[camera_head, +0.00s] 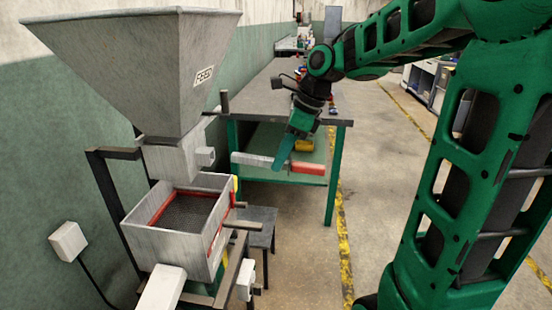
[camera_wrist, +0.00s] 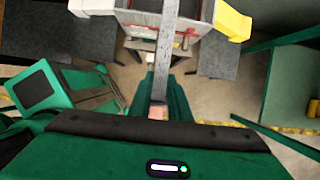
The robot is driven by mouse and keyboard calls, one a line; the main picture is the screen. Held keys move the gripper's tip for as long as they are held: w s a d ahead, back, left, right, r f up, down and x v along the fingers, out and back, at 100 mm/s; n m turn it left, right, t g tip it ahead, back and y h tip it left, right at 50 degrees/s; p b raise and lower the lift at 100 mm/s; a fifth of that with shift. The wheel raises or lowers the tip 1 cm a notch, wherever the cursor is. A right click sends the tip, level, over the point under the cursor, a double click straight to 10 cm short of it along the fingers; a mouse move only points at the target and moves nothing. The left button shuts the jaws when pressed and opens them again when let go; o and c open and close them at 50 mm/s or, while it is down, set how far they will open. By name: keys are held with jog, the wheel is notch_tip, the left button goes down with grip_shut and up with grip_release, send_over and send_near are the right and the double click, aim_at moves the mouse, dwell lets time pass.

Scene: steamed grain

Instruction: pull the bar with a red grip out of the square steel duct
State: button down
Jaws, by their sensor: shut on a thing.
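The bar (camera_head: 255,159) is a long grey square bar with a red grip (camera_head: 308,168) at its right end. My gripper (camera_head: 280,160) is shut on it where the grey part meets the red grip. The bar is roughly level, in the air. The square steel duct (camera_head: 172,160) is under the hopper, with a short stub (camera_head: 205,157) on its right side. A gap shows between the stub and the bar's left end. In the wrist view the bar (camera_wrist: 169,45) runs up from between my fingers (camera_wrist: 163,88) past the top edge, so its far end is hidden there.
A grey hopper (camera_head: 130,60) marked FEED stands above a box (camera_head: 147,240) with a red-edged screen. A green-legged workbench (camera_head: 255,100) stands behind the bar. A low dark stool (camera_head: 262,214) is beside the box. The floor (camera_head: 306,240) below right is clear.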

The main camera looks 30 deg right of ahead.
aim_at(294, 163)
jog(key=shift+s+d, duration=0.65)
jog(key=shift+d, duration=0.15)
jog(key=shift+s+d, duration=0.6)
jog(key=shift+d, duration=0.2)
